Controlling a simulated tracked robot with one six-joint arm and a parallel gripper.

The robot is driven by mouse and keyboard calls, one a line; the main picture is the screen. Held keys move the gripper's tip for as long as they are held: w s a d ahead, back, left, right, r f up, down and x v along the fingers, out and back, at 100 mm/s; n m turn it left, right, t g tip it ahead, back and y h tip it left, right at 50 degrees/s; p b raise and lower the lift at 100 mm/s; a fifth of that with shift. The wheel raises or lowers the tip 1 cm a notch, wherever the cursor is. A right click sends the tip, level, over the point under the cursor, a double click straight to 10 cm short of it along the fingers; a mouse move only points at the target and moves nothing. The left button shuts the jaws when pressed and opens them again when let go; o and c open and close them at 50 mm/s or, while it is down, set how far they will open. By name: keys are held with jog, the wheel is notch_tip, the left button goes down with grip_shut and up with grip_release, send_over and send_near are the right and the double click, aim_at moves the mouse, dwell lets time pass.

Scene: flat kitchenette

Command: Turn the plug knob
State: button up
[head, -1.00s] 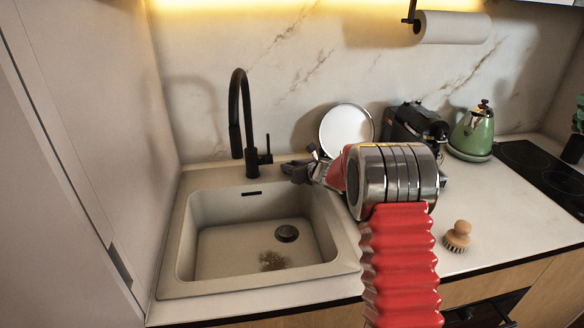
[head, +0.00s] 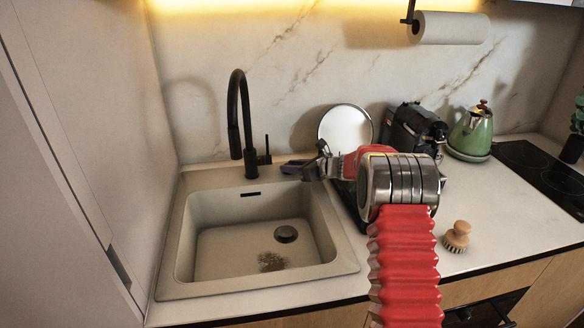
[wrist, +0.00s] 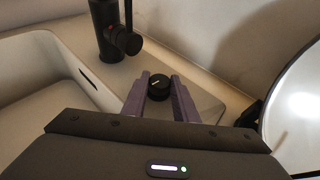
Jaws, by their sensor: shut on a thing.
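The plug knob (wrist: 158,86) is a small round black knob with a pale line on its top. It stands on the sink's rim, right of the faucet base, in the wrist view. My gripper (wrist: 159,92) has its purple-grey fingers on either side of the knob, shut on it. In the head view my gripper (head: 291,167) reaches the back right corner of the sink, and the knob is hidden there. The beige sink (head: 168,272) has a round drain (head: 287,234) and a brown stain on its floor.
The black faucet (head: 233,128) with its side lever (head: 265,155) stands left of my gripper. A round white plate (head: 346,127) leans just right of it. A black coffee machine (head: 414,128), green kettle (head: 471,132) and wooden brush (head: 458,234) are farther right.

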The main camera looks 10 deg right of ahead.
jog(key=shift+r, duration=0.15)
jog(key=o, duration=1.1)
jog(key=shift+c, duration=0.2)
jog(key=shift+d, duration=0.1)
jog(key=v, duration=0.7)
jog(key=shift+s, duration=0.15)
jog(key=shift+d, duration=0.1)
